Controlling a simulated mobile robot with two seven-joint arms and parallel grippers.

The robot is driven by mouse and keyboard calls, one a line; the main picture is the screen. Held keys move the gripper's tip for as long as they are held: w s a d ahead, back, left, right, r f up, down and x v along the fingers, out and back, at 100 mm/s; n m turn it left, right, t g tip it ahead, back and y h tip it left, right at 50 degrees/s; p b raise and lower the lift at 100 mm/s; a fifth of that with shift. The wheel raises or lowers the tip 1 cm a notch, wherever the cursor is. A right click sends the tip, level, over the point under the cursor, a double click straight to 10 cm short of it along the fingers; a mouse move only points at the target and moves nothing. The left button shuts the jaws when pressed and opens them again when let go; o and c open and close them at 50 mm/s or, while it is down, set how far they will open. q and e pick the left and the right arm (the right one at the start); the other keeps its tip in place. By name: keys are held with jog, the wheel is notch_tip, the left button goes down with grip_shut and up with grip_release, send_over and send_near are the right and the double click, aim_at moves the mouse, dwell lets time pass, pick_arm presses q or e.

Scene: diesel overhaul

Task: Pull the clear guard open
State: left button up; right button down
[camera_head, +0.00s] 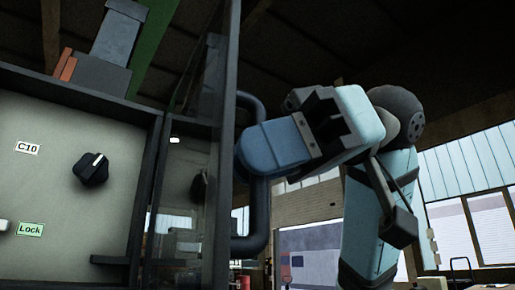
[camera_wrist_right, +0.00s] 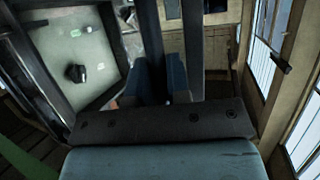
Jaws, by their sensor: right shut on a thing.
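The clear guard (camera_head: 217,130) is a see-through panel with a dark frame, seen nearly edge-on in the head view. It stands swung out from the pale control panel (camera_head: 60,140). A dark bar handle (camera_head: 257,225) sits on its right side. My right gripper (camera_head: 250,150) is shut on the handle, its blue fingers across the upright part. In the right wrist view the blue fingers (camera_wrist_right: 165,80) close around the dark bar, and the fingertips are partly hidden. My left gripper is not in view.
The control panel carries a black knob (camera_head: 91,169), a C10 label (camera_head: 27,148) and a green Lock label (camera_head: 31,229). A grey block (camera_head: 118,32) stands on top of the cabinet. Windows (camera_head: 475,220) lie far back at the right, with open room between.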

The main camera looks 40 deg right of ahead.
jog(key=shift+r, duration=0.1)
jog(key=c, duration=1.1)
grip_release()
jog(key=shift+w, duration=0.1)
jog(key=shift+d, duration=0.1)
jog(key=b+v, duration=0.1)
jog(key=v, duration=1.2)
jog(key=shift+d+r, duration=0.15)
jog(key=shift+d, duration=0.1)
